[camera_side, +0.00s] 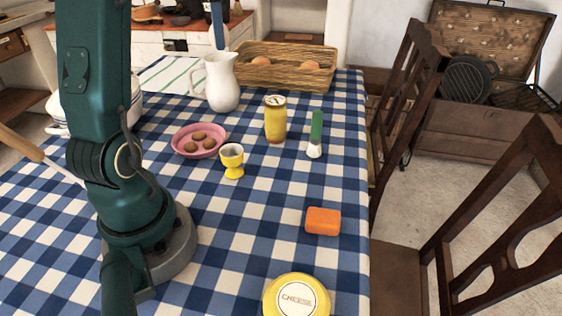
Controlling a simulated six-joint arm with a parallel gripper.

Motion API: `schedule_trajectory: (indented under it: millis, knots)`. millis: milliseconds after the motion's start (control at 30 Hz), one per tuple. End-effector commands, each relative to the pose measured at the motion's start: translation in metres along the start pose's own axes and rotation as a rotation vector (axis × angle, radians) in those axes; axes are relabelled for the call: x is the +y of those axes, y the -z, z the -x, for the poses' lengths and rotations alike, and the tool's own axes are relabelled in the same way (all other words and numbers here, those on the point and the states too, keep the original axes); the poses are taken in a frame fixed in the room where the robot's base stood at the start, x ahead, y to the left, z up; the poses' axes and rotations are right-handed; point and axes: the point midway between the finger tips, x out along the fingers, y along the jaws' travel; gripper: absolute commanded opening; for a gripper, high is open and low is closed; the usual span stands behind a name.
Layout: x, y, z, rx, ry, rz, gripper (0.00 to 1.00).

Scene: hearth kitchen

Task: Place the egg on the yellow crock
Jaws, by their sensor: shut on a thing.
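My gripper is out of the picture; only my arm shows, rising past the top edge. I cannot tell which thing is the yellow crock: a round yellow tub (270,302) with a white lid label reading CHEESE is at the bottom edge, and a tall yellow jar (275,122) stands near the middle of the table. A yellow egg cup (232,163) stands left of the jar, with no egg showing in it. Two brown rounded things, possibly eggs, lie in the wicker basket (290,79) at the back. No other egg is visible.
A pink plate (178,149) with several brown round biscuits, a white jug (221,85), a green-handled tool (316,130) and an orange block (323,221) are on the checked tablecloth (245,245). Wooden chairs (410,100) stand right. Cloth between egg cup and tub is clear.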

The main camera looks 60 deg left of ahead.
Motion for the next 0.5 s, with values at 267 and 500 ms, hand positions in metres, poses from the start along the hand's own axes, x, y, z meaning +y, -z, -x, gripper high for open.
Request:
schedule_trajectory:
  millis: [267, 500]
  knots:
    - [0.011, 0.028, -0.023, -0.007, -0.003, 0.014, 0.22]
    - [0.033, 0.078, -0.05, -0.007, -0.002, 0.015, 0.22]
